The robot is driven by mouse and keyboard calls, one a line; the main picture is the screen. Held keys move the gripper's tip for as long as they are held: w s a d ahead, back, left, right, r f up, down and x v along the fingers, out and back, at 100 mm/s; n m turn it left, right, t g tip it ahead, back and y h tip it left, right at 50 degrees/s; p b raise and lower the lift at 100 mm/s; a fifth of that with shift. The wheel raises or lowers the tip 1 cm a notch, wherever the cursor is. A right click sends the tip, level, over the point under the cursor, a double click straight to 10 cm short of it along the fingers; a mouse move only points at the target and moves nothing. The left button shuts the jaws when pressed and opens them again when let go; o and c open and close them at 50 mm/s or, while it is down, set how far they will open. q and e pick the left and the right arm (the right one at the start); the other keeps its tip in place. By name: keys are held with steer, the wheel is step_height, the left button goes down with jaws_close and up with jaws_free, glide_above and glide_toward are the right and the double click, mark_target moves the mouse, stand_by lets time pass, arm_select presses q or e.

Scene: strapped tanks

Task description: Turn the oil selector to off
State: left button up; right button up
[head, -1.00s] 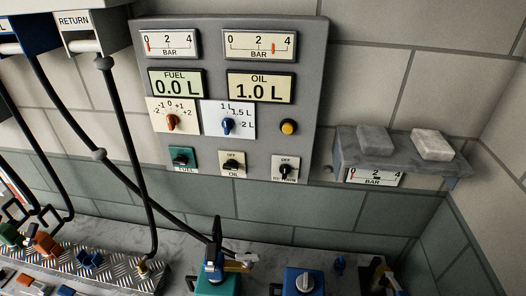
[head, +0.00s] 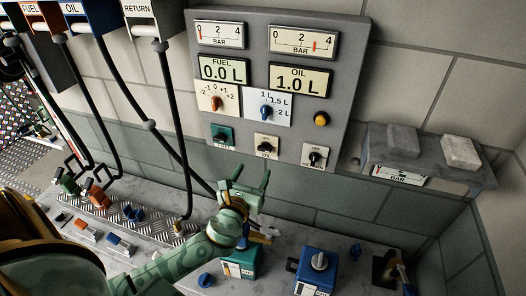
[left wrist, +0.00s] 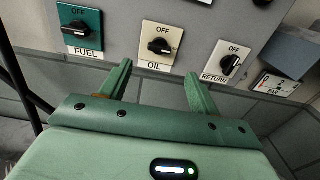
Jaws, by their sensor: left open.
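The oil selector (head: 266,146) is a black knob on a cream plate marked OFF above and OIL below, low on the grey panel (head: 350,60). In the left wrist view the oil selector (left wrist: 160,46) has its knob lying roughly sideways, not pointing up to OFF. My left gripper (head: 252,178) is open and empty, just below the oil plate, apart from the knob. In the left wrist view its two fingers (left wrist: 158,84) point up on either side below the plate. My right gripper is not in view.
The green fuel selector (head: 222,135) is left of the oil selector and the return selector (head: 315,156) right of it. Hoses (head: 175,110) hang at the left. A green tank (head: 240,264) and a blue tank (head: 318,272) stand below. A shelf (head: 420,172) juts out at the right.

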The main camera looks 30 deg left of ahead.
mark_target(263, 151)
arm_select(q)
steer(key=x, duration=0.9)
steer(key=c, duration=1)
